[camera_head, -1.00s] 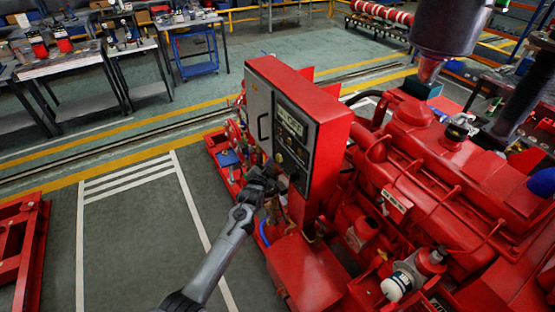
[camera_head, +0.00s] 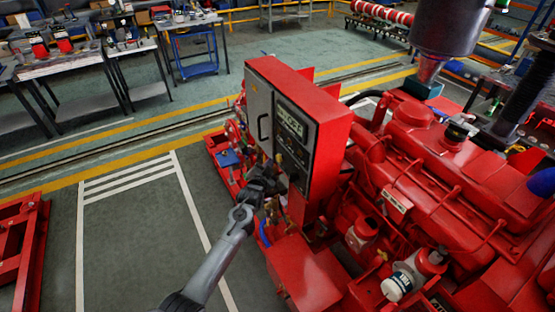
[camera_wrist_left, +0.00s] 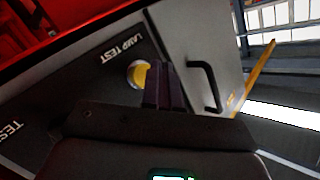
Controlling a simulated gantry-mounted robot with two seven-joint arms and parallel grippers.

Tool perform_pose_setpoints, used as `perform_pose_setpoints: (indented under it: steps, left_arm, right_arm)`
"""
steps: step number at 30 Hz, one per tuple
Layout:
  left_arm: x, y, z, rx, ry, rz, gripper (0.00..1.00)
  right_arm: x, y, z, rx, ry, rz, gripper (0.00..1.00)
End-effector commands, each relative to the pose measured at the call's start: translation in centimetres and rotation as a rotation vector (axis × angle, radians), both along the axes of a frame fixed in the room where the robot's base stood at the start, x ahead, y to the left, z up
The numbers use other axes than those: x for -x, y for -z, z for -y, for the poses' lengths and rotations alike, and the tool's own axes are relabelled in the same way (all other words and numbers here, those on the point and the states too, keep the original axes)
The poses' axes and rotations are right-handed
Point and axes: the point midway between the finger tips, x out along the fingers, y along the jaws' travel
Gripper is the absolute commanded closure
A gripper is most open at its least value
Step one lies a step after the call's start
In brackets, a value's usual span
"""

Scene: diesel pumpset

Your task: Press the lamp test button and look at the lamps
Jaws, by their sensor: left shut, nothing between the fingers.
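The red control box has a dark panel (camera_head: 293,133) with a pale display (camera_head: 290,122) in the head view. In the left wrist view the yellow lamp test button (camera_wrist_left: 138,74) sits on the dark panel beside the "LAMP TEST" lettering (camera_wrist_left: 121,50). My left gripper (camera_head: 279,166) is shut and empty at the panel's lower left; its fingers (camera_wrist_left: 164,84) overlap the button's right edge in the wrist view. I cannot tell whether they touch or press it. In the head view the gripper hides the button. The lamps are too small to read. My right gripper is not in view.
A black door handle (camera_wrist_left: 206,86) stands out from the grey door near my left fingers. The red engine (camera_head: 430,170) fills the right side of the head view. Open floor (camera_head: 135,235) lies to the left, with workbenches (camera_head: 85,60) behind.

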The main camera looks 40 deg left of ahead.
Motion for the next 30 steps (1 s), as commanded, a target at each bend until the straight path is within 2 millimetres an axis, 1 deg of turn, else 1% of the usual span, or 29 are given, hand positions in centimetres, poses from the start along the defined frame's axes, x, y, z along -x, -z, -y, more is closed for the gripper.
perform_pose_setpoints:
  steps: [20,30]
  left_arm:
    - [-0.05,0.0,0.02,0.0,0.0,0.0,1.0]
    - [-0.8,0.04,0.28,0.0,0.0,0.0,1.0]
  right_arm:
    - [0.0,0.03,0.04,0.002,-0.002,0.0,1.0]
    - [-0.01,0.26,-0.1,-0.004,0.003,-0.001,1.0]
